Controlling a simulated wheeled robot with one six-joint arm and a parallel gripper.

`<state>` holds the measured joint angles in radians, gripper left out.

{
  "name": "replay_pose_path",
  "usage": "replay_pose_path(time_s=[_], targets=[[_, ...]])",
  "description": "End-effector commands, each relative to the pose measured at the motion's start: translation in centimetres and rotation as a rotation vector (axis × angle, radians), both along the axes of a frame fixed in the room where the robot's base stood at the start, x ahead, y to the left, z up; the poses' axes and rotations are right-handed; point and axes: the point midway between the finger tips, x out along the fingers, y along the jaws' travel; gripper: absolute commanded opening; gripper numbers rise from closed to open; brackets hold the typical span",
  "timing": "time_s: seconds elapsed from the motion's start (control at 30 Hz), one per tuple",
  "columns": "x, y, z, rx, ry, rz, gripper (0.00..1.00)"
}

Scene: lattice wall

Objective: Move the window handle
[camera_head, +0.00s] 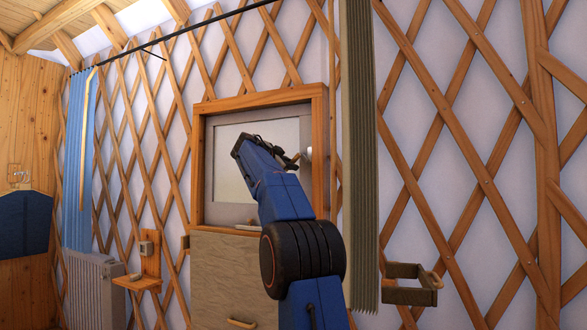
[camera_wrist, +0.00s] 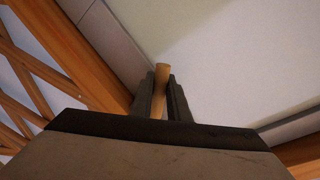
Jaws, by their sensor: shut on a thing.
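The window (camera_head: 226,165) has a pale pane in an orange wooden frame (camera_head: 319,120) set in the lattice wall. Its handle (camera_wrist: 161,72) is a light wooden bar, seen in the wrist view between my two dark fingers. In the head view my gripper (camera_head: 293,159) is at the right side of the pane, beside a small white fitting (camera_head: 308,153). My gripper also shows in the wrist view (camera_wrist: 161,88), shut on the handle. The handle's lower part is hidden by my gripper, and my blue arm covers part of the pane.
A grey curtain (camera_head: 358,150) hangs close to the window's right side. A cabinet (camera_head: 220,270) with a wooden handle (camera_head: 241,323) stands below. A small open box (camera_head: 410,292) is at lower right, a wooden shelf (camera_head: 139,283) at left, and a blue curtain (camera_head: 78,160) farther left.

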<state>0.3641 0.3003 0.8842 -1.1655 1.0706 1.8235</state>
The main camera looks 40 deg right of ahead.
Motion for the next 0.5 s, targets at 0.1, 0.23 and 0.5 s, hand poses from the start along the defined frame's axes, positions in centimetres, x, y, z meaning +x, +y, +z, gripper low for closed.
replay_pose_path(time_s=[0.1,0.23,0.5], targets=[[0.3,0.1,0.5,0.041,-0.103,-0.001,0.0],[0.6,0.3,1.0,0.088,-0.215,-0.001,0.0],[1.0,0.4,2.1,0.175,-0.424,-0.001,0.0]])
